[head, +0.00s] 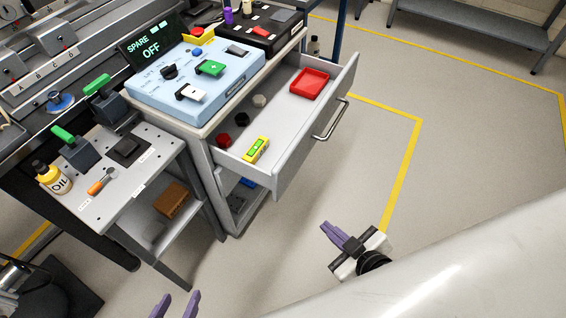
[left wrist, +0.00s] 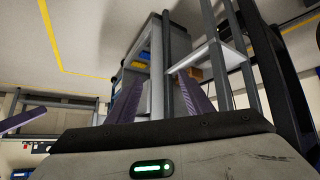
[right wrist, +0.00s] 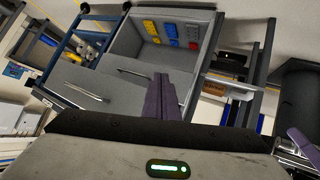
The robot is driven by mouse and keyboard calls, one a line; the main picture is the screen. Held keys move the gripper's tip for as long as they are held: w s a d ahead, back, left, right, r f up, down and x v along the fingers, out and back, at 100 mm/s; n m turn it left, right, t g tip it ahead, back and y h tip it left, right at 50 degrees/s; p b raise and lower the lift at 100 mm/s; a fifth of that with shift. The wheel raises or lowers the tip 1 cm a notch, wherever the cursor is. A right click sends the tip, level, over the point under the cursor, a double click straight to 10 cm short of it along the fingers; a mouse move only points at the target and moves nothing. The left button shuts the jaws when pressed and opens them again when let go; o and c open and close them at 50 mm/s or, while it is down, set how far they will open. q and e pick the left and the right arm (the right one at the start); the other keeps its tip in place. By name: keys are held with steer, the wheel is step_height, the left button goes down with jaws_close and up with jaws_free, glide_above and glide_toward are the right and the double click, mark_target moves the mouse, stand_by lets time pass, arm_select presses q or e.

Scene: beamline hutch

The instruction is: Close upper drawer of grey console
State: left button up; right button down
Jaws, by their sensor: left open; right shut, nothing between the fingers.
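The grey console (head: 203,130) stands in the middle of the head view. Its upper drawer (head: 300,158) is pulled well out toward the right, with a bar handle (head: 333,118) on its front. In the drawer lie a red tray (head: 309,83), a yellow-green item (head: 256,149) and several small round pieces. My right gripper (head: 330,232) is shut and empty, below and in front of the drawer front, apart from it; its fingers also show in the right wrist view (right wrist: 168,98). My left gripper (head: 176,304) is open and empty at the bottom edge, and its fingers show in the left wrist view (left wrist: 160,90).
A blue control box (head: 190,85) and a black case (head: 262,30) stand on the console. Floor right of the drawer is clear, with yellow tape lines (head: 404,180).

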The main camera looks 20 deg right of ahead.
mark_target(299, 155)
steer(key=w+d+r+n+t+y+b, duration=0.25)
steer(key=w+d+n+t+b, duration=0.3)
steer(key=n, duration=0.55)
steer(key=w+d+r+n+t+y+b, duration=0.2)
steer(key=w+d+r+n+b, duration=0.2)
steer(key=d+n+b, duration=0.5)
steer(key=w+a+n+g+y+b, duration=0.1)
steer(key=w+a+n+y, duration=0.1)
steer(key=a+n, duration=0.2)
steer(key=w+a+n+g+y+b, duration=0.1)
steer(key=w+a+n+g+b, duration=0.1)
steer(key=n, duration=0.6)
steer(key=w+a+n+g+y+b, duration=0.1)
steer(key=w+a+n+y+b, duration=0.1)
steer(key=a+n, duration=0.4)
steer(key=shift+w+a+f+n+g+y, duration=0.1)
steer(key=shift+w+a+n+g+y, duration=0.15)
steer(key=shift+w, duration=0.2)
steer(key=shift+w+a+f+n+g+y, duration=0.15)
steer(key=shift+w+n, duration=0.1)
steer(key=shift+w, duration=0.15)
arm_select(q)
steer(key=w+d+f+h, duration=0.1)
steer(key=d+f, duration=0.3)
steer(key=f, duration=0.9)
steer(key=shift+w+m+g+h, duration=0.3)
steer(key=shift+w+g, duration=0.1)
arm_select(e)
steer(key=shift+r, duration=0.1)
steer(key=shift+w, duration=0.15)
